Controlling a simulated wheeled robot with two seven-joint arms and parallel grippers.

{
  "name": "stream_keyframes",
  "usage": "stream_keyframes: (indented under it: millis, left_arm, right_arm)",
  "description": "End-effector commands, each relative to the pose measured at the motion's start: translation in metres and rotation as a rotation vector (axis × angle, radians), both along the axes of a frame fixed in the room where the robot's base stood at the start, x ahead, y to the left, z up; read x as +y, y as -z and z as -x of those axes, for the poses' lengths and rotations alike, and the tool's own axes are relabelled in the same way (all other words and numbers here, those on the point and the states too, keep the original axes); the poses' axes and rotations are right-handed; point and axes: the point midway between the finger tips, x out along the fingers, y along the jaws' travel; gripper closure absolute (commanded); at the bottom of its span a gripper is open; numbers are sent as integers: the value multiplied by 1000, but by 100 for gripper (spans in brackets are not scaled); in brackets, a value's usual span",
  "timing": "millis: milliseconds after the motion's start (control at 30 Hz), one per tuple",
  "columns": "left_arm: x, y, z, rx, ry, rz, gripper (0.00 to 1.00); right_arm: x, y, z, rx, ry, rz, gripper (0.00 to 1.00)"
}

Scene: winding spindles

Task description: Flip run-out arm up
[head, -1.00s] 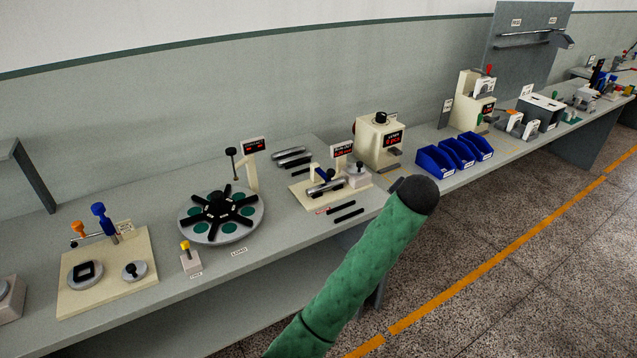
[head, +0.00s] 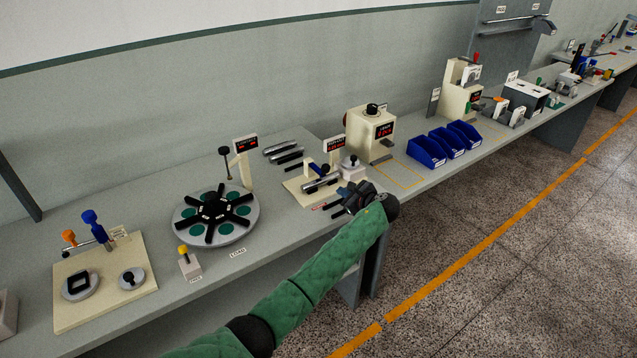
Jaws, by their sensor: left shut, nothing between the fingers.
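A small cream fixture (head: 299,195) sits near the bench's front edge in the head view. It carries a grey metal cylinder (head: 318,186), a dark blue arm with a black knob (head: 324,169) and a red-digit display (head: 334,144). I take the blue arm for the run-out arm; its exact pose is too small to tell. My left gripper (head: 347,198) is shut and empty, just right of and in front of this fixture, and hides part of its front right. I cannot tell whether it touches anything. My right gripper is not in view.
A round indexing table (head: 253,218) and a yellow-button box (head: 189,263) are to the left. A cream machine (head: 360,134) and blue bins (head: 426,151) stand to the right. The bench front between yellow-button box and fixture is clear.

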Motion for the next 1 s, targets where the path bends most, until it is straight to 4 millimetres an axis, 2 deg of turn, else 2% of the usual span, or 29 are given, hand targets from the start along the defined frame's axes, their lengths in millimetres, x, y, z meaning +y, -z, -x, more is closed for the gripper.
stream_keyframes:
  millis: [200,400,833,1000]
  left_arm:
    - [-1,-7,-3,115,95,-206,100]
    - [-2,-7,-3,182,138,-296,100]
    - [-1,-7,-3,194,144,-311,100]
    - [4,-6,-11,194,144,-313,100]
  right_arm:
    - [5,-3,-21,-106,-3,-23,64]
    - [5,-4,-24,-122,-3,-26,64]
    - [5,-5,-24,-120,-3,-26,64]
    - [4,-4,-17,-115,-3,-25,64]
